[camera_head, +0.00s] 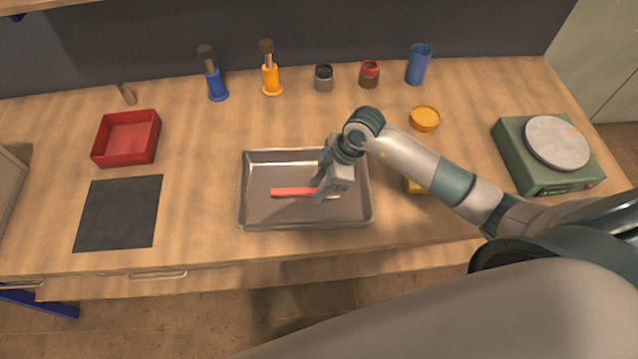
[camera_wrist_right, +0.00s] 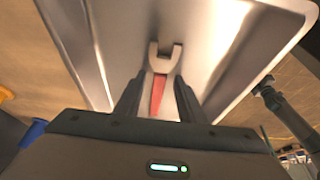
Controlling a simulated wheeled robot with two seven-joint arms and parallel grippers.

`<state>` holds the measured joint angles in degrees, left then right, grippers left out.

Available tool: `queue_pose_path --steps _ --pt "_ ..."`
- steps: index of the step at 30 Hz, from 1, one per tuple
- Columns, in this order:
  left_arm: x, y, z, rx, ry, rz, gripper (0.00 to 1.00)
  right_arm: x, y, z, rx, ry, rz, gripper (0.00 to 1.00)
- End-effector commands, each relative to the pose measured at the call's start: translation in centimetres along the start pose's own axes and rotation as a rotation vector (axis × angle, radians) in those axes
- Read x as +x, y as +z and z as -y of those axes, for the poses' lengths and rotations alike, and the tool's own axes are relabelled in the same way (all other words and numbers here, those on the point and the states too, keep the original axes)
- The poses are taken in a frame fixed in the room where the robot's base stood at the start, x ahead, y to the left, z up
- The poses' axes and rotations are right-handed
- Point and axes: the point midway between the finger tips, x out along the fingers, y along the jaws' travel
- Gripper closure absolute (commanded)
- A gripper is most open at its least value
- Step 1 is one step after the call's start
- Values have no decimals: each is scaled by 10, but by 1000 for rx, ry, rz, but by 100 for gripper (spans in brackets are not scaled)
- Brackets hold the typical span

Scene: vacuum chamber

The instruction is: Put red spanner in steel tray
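The red spanner (camera_head: 292,192) is over the floor of the steel tray (camera_head: 258,213), its handle pointing left; it looks as if it lies there. My right gripper (camera_head: 324,193) is low over the tray, around the spanner's right part. In the right wrist view, the spanner's grey jaw (camera_wrist_right: 165,57) shows past the fingertips, with its red handle between the fingers of the right gripper (camera_wrist_right: 160,85). The fingers stand apart with a small gap beside the handle, so it looks open. The tray (camera_wrist_right: 215,45) fills much of that view. My left gripper is not in view.
A red bin (camera_head: 125,158) and dark mat (camera_head: 118,238) are at left. Pumps, jars and a blue cup (camera_head: 418,64) line the back. A yellow item (camera_head: 413,186), partly hidden, is right of the tray. A green scale (camera_head: 518,163) stands far right.

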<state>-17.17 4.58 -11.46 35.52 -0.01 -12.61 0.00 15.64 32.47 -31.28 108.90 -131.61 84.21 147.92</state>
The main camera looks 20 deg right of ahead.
Motion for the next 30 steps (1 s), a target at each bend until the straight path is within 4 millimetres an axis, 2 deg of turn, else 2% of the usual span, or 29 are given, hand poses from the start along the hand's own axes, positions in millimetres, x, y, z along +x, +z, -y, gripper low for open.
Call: queue_pose_path --steps 8,14,20,30 --pt "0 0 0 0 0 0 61 -1 0 0 -1 1 0 65" --pt "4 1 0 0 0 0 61 -12 -1 -1 -1 1 -1 65" --pt "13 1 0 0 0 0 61 -38 0 -1 -3 3 -1 65" --pt "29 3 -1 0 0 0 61 -98 0 -1 -2 4 -1 65"
